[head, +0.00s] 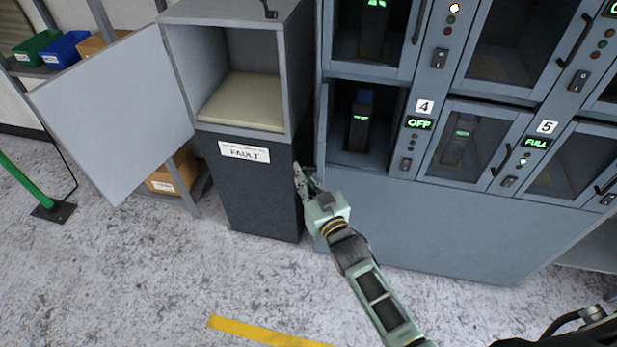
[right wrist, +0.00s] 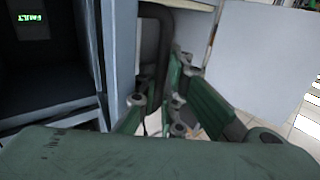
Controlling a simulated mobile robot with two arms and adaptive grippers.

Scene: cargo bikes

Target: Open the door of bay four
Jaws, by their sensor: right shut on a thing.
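Bay four is the lower left bay of the grey cabinet, beside the "4" label (head: 425,106) and a green "OFF" display (head: 419,124). Its front stands open, and a dark battery unit with a green light (head: 360,118) shows inside. Its door (head: 322,130) is swung out to the left and seen nearly edge-on. My right gripper (head: 305,180) is at this door's outer side, low down. In the right wrist view its fingers (right wrist: 165,105) are closed around the dark upright door handle (right wrist: 153,60). My left gripper is not in view.
Left of the door stands a dark locker marked "FAULT" (head: 244,152), its wide door (head: 115,110) open. Several other bays have glass doors, including bay five (head: 470,140), which shows "FULL". The floor (head: 150,270) in front is clear, with a yellow stripe (head: 265,332).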

